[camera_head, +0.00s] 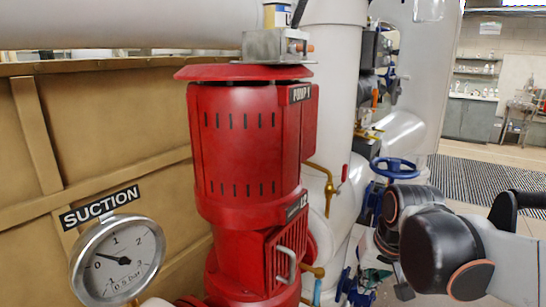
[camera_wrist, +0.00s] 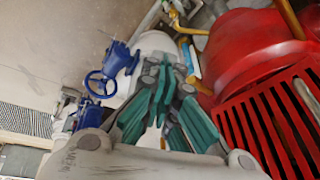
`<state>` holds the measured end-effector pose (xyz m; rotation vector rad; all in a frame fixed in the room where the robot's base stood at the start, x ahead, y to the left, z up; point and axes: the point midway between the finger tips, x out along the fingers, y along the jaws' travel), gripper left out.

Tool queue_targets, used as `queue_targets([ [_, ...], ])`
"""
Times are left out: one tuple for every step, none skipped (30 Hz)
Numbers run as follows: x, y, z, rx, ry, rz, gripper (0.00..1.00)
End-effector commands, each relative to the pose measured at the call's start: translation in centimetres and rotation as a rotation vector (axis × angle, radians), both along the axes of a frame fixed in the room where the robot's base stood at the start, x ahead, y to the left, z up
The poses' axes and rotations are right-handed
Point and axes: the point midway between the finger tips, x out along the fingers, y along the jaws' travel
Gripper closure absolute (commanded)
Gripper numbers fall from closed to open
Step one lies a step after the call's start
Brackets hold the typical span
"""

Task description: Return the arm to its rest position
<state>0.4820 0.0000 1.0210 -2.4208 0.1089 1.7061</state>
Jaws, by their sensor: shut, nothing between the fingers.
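My gripper (camera_wrist: 168,85) fills the lower middle of the wrist view, its teal-padded fingers shut with nothing between them. The red pump's slotted guard (camera_wrist: 275,125) is to the right of the fingers in that view, apart from them as far as I can tell. In the head view my arm is folded at the lower right, to the right of the red pump (camera_head: 240,150). The arm's large joints hide most of the gripper there.
A suction gauge (camera_head: 118,258) stands at the lower left before a tan crate wall (camera_head: 90,125). Blue valve wheels, one large wheel (camera_head: 394,168) among them, and brass taps lie close behind my arm. Open floor with a striped mat (camera_head: 490,178) is at the right.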

Motion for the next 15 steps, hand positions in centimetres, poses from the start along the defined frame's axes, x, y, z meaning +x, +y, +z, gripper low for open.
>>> queue_targets([
  [-1.4,0.1,0.3,-0.009,-0.022,0.012,1.00],
  [-2.0,0.1,0.5,-0.014,-0.036,0.019,1.00],
  [-2.8,0.1,0.7,-0.021,-0.056,0.029,1.00],
  [-3.5,0.1,0.8,-0.028,-0.070,0.037,1.00],
  [-4.1,0.1,0.9,-0.034,-0.083,0.043,1.00],
  [-4.9,0.1,1.0,-0.043,-0.101,0.053,1.00],
  [-5.5,0.1,1.0,-0.049,-0.115,0.061,1.00],
  [-6.1,0.1,1.1,-0.055,-0.130,0.069,1.00],
  [-6.9,0.0,1.0,-0.063,-0.148,0.078,1.00],
  [-7.4,0.0,1.0,-0.069,-0.162,0.085,1.00],
  [-8.0,0.0,1.0,-0.076,-0.176,0.092,1.00],
  [-8.6,0.0,0.9,-0.083,-0.192,0.102,1.00],
  [-9.1,0.0,0.8,-0.089,-0.204,0.108,1.00],
  [-9.6,0.0,0.7,-0.094,-0.214,0.114,1.00],
  [-10.0,0.0,0.6,-0.101,-0.229,0.121,1.00],
])
